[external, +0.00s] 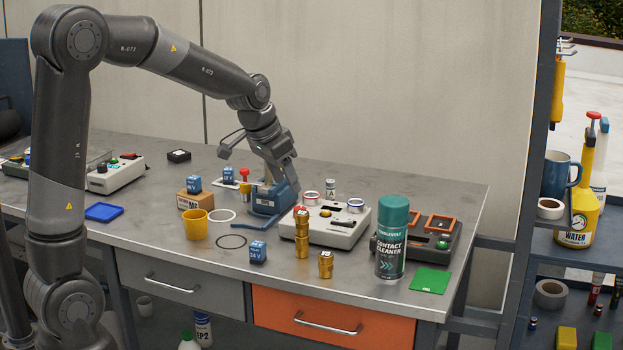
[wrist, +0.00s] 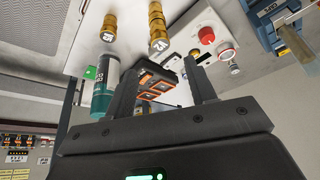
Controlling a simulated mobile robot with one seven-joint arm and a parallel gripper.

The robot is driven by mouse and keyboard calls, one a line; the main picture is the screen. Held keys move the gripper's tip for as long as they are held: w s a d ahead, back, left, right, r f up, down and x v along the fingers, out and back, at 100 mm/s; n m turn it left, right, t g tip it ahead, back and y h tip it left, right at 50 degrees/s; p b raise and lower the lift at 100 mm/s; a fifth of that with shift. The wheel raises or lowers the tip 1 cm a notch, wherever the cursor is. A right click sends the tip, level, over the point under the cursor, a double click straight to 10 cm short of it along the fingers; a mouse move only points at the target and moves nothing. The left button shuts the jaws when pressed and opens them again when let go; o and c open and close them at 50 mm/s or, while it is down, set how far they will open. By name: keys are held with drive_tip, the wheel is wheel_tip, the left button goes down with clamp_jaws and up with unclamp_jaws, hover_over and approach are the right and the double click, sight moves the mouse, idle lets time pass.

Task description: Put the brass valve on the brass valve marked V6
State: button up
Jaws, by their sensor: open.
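Two brass valves stand upright, one on top of the other, in a tall stack (external: 302,234) near the front of the bench. The stack also shows at the top of the wrist view (wrist: 157,25). A single shorter brass valve (external: 325,264) stands apart to its right, and also shows in the wrist view (wrist: 108,29).
The blue vise (external: 271,199) and a pale control box (external: 345,237) with a red button stand behind the stack. A contact cleaner can (external: 392,250), a dark box with orange frames (external: 448,245) and a green pad (external: 430,280) are to the right. A blue block (external: 258,252) is left.

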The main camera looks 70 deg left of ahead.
drive_tip(key=s+d+r+m, duration=0.1)
drive_tip(key=s+d+r, duration=0.5)
drive_tip(key=s+d, duration=0.45)
drive_tip(key=s+d+m+t, duration=0.1)
drive_tip(key=s+d, duration=1)
drive_tip(key=s, duration=0.2)
drive_tip(key=shift+f+h, duration=0.15)
drive_tip(key=shift+h, duration=0.25)
